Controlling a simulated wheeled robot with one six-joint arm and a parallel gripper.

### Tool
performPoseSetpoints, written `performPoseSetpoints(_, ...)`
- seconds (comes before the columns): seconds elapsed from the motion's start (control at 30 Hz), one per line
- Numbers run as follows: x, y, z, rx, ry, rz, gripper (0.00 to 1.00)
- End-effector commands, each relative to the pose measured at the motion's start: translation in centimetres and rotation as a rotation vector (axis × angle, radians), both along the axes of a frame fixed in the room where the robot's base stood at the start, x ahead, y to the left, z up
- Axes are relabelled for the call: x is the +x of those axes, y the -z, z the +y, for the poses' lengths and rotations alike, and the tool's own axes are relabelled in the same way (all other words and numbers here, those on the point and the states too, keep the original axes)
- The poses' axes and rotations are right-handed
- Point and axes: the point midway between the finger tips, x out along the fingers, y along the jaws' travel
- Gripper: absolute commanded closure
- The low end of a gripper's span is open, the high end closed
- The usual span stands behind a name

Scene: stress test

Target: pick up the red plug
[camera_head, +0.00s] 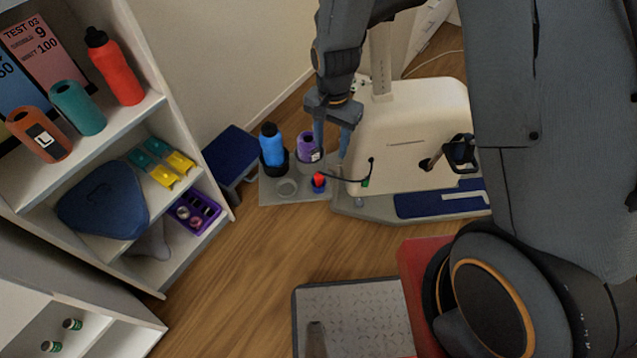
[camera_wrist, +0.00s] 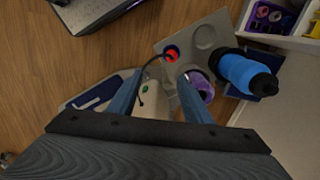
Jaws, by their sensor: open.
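The red plug (camera_head: 319,180) sits on a blue round socket at the front right of a grey tray (camera_head: 268,197), with a black cord running from it to the white exercise machine (camera_head: 410,130). In the wrist view the red plug (camera_wrist: 171,55) lies beyond my fingertips, roughly between them. My gripper (camera_head: 332,150) points down above the tray, open and empty, close to the plug but apart from it. It also shows in the wrist view (camera_wrist: 160,85), with two blue fingers spread.
A blue bottle (camera_head: 271,147) and a purple shaker (camera_head: 308,147) stand on the tray behind the plug, close to my gripper. A dark blue stool (camera_head: 231,152) is to the left. A shelf (camera_head: 150,110) with bottles stands further left.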

Motion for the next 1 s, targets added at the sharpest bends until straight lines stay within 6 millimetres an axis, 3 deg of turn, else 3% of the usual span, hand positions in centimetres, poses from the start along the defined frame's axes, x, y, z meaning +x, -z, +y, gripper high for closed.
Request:
performPoseSetpoints(0.03, 0.2, 1.8, 0.9, -0.002, 0.027, 0.006, 0.55)
performPoseSetpoints(0.2, 0.8, 5.3, 2.7, -0.001, 0.108, 0.002, 0.55)
performPoseSetpoints(0.77, 0.6, 10.1, 3.1, -0.001, 0.136, 0.002, 0.55)
performPoseSetpoints(1.0, 0.4, 13.1, 3.0, -0.001, 0.136, 0.002, 0.55)
